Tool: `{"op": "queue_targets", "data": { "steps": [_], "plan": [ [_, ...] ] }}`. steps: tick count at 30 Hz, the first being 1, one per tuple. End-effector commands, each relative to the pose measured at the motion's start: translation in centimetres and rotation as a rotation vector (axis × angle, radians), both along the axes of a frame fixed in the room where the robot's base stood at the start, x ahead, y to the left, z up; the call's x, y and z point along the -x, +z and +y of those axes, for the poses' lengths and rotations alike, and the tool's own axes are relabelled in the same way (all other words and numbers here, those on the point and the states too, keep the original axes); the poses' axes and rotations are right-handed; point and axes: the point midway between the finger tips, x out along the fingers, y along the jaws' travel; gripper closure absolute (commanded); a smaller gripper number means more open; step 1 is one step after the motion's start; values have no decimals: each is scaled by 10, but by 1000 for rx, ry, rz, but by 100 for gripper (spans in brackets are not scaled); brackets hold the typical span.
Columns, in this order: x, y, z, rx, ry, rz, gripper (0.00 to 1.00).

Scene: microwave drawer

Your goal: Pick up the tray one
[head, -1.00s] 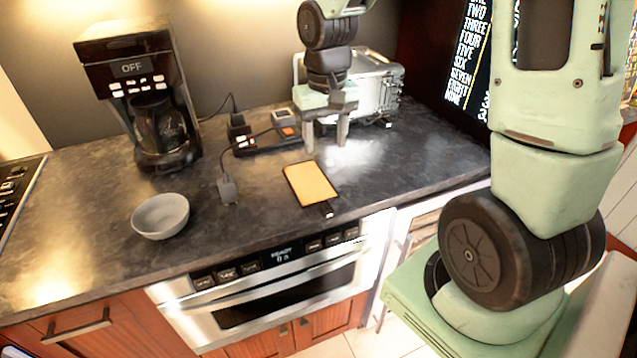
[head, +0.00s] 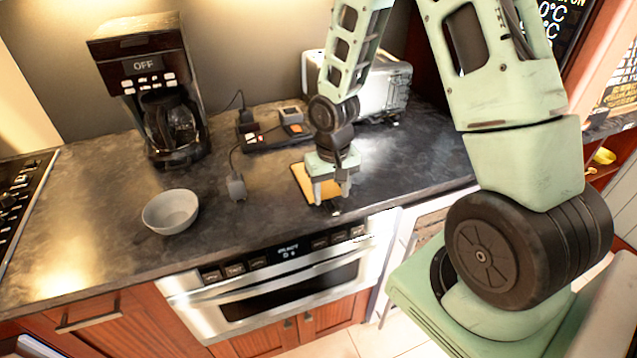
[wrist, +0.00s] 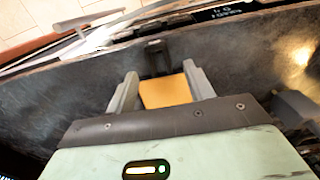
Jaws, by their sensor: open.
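The task's tray is most likely the flat tan-orange rectangle with a dark edge (head: 301,178), lying on the dark countertop. It also shows in the wrist view (wrist: 166,92), between my fingers. My gripper (head: 331,199) is open, pointing down over the tray, and hides much of it in the head view. In the wrist view my gripper's two fingers (wrist: 158,82) stand on either side of the tray's visible part. I cannot tell how high the fingertips are above the counter. A small dark plug-like piece (wrist: 155,55) lies just beyond the tray.
A grey bowl (head: 170,212) and a coffee maker (head: 160,95) stand on the left. A power strip (head: 272,138) and a grey plug with a cord (head: 236,187) lie near the tray. A silver toaster (head: 385,82) is behind. The microwave drawer (head: 280,285) is below the counter edge.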

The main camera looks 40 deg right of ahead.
Motion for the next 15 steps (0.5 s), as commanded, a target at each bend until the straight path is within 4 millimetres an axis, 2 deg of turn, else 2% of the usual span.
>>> {"op": "queue_targets", "data": {
  "steps": [6,14,15],
  "plan": [
    [0,-21,0,1,0,1,47],
    [0,-23,0,0,-1,-1,47],
    [0,-23,0,0,-1,-1,58]
  ]
}}
